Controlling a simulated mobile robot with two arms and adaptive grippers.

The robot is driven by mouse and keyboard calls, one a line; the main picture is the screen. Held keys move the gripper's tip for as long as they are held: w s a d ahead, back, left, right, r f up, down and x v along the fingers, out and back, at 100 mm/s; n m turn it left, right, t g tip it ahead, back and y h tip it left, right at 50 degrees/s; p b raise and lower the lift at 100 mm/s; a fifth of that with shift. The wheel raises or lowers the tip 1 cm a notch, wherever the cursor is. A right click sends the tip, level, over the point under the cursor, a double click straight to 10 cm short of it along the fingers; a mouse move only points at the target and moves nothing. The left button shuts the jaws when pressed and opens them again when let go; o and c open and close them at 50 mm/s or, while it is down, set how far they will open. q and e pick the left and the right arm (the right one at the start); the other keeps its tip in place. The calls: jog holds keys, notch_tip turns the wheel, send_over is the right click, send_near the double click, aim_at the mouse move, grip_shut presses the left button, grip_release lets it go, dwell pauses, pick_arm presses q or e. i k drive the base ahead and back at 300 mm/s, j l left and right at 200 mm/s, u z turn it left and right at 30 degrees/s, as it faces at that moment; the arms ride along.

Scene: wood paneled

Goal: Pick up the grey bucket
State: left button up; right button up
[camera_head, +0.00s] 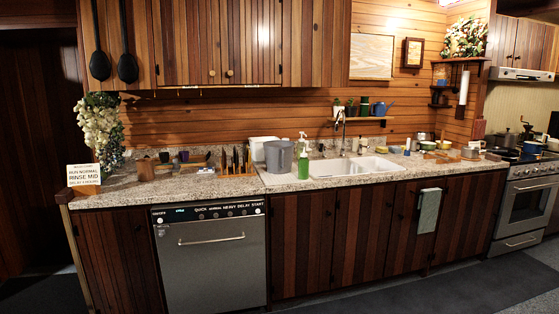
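The grey bucket (279,157) stands upright on the speckled stone counter (225,186), left of the sink. A white container (259,148) stands close behind its left side. A green soap bottle (303,160) stands close to its right, a little nearer the counter's front edge. Neither of my grippers shows in the head view.
A white double sink (352,167) with a dark faucet (340,130) lies right of the bucket. A rack (237,163) with dark upright items stands left of it. A dishwasher (211,255) sits below. Small bowls and a stove (524,196) are at the right.

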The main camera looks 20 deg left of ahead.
aim_at(278, 155)
jog(key=i+j+z, duration=0.1)
jog(key=z, duration=0.35)
jog(key=i+j+z, duration=0.15)
jog(key=j, duration=0.25)
jog(key=i+j+z, duration=0.2)
jog(key=j, duration=0.25)
jog(key=i+j+z, duration=0.15)
jog(key=j, duration=0.25)
jog(key=i+j+z, duration=0.2)
jog(key=j, duration=0.25)
jog(key=k, duration=0.1)
